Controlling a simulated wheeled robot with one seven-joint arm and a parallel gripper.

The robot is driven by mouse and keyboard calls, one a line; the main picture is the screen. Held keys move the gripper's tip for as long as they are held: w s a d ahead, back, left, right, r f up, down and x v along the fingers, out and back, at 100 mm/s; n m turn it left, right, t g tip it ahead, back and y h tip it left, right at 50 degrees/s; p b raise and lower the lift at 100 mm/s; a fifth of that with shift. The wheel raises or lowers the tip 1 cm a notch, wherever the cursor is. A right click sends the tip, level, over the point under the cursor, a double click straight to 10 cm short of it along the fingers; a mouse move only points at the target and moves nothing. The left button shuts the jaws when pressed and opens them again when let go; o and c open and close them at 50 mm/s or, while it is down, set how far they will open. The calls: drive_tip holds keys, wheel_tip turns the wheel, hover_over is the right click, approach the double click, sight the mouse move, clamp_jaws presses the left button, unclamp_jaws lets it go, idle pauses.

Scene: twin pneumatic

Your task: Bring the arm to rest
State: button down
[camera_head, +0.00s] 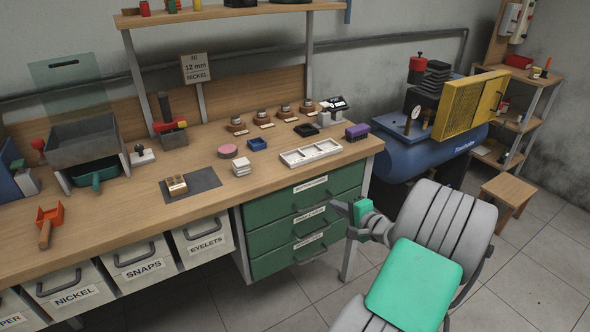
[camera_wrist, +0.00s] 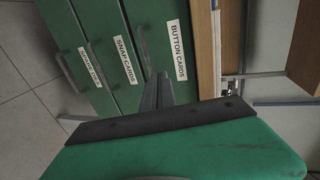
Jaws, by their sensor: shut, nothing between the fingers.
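My gripper (camera_head: 340,207) is in front of the green drawer cabinet (camera_head: 262,238), off the bench's right front corner. It is shut and empty. My arm is folded at the lower right of the head view, grey with green covers. In the wrist view my gripper's fingers (camera_wrist: 163,90) are together, pointing toward the drawers, with the "BUTTON CARDS" drawer (camera_wrist: 150,35) and "SNAP CARDS" drawer (camera_wrist: 110,50) behind them. I cannot tell how wide the gap to the drawer fronts is.
A blue compressor (camera_head: 425,150) stands behind my arm. A stool (camera_head: 508,190) stands to the right. The floor (camera_head: 540,245) at the right is clear.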

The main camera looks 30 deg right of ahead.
drive_tip(key=w+a+r+n+g+y+p, duration=0.25)
drive_tip(key=a+r+n, duration=0.2)
drive_tip(key=a, duration=0.45)
drive_tip(key=w+a+r+n+g+y+p, duration=0.1)
drive_tip(key=a+r+n+g+p, duration=0.3)
drive_tip(key=a, duration=0.6)
drive_tip(key=s+a+r+n+g+h+p, duration=0.1)
drive_tip(key=s+a+r+n+g+p, duration=0.1)
drive_tip(key=s+a, duration=0.5)
drive_tip(key=s+a+r+n+g+h+p, duration=0.2)
drive_tip(key=s+a+r+n+g+p, duration=0.1)
drive_tip(key=s+a+r+n+p, duration=0.2)
drive_tip(key=s+a+r+n, duration=0.2)
drive_tip(key=s+n, duration=0.1)
drive_tip(key=s, duration=0.1)
drive_tip(key=shift+s+a+r+p, duration=0.2)
drive_tip(key=shift+s+a+p, duration=0.1)
drive_tip(key=shift+s+a, duration=0.1)
